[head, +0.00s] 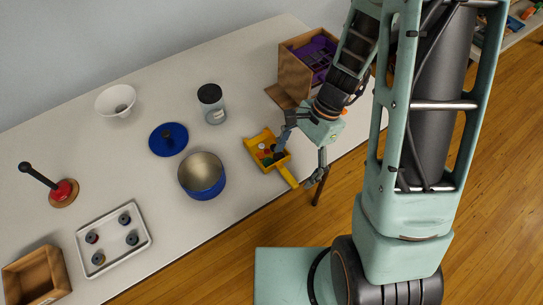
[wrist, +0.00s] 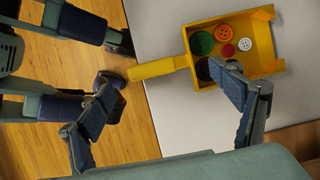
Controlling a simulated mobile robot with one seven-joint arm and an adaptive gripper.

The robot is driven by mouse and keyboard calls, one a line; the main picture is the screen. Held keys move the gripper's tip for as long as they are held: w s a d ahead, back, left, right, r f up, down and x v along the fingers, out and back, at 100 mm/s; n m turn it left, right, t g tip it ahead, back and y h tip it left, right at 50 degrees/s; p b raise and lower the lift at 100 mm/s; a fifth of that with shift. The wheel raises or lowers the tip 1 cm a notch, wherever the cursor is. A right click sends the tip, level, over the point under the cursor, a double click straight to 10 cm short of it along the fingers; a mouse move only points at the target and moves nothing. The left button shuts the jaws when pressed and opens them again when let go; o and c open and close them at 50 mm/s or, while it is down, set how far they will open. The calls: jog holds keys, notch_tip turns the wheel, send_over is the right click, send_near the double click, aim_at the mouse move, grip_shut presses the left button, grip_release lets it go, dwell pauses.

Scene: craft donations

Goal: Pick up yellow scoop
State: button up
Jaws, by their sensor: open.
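The yellow scoop (head: 288,176) lies at the table's front edge, with its handle reaching out past the edge. In the wrist view, the scoop's handle (wrist: 157,69) points left and its tray holds several buttons: green, orange, red, white and dark. My gripper (head: 302,158) is open at the scoop. In the wrist view, my gripper (wrist: 167,79) has one fingertip near the handle's free end. The other finger overlaps the tray's near side and hides part of it. I cannot tell whether either finger touches the scoop.
On the white table (head: 240,95) stand a blue pot (head: 203,184), its blue lid (head: 168,139), a dark-lidded jar (head: 214,112) and a white bowl (head: 108,97). A wooden box (head: 294,75) with purple contents stands behind my gripper. A white tray (head: 82,246) with spools is farther left.

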jog(key=shift+x, duration=1.2)
jog(key=shift+s, duration=0.15)
jog(key=c, duration=1.4)
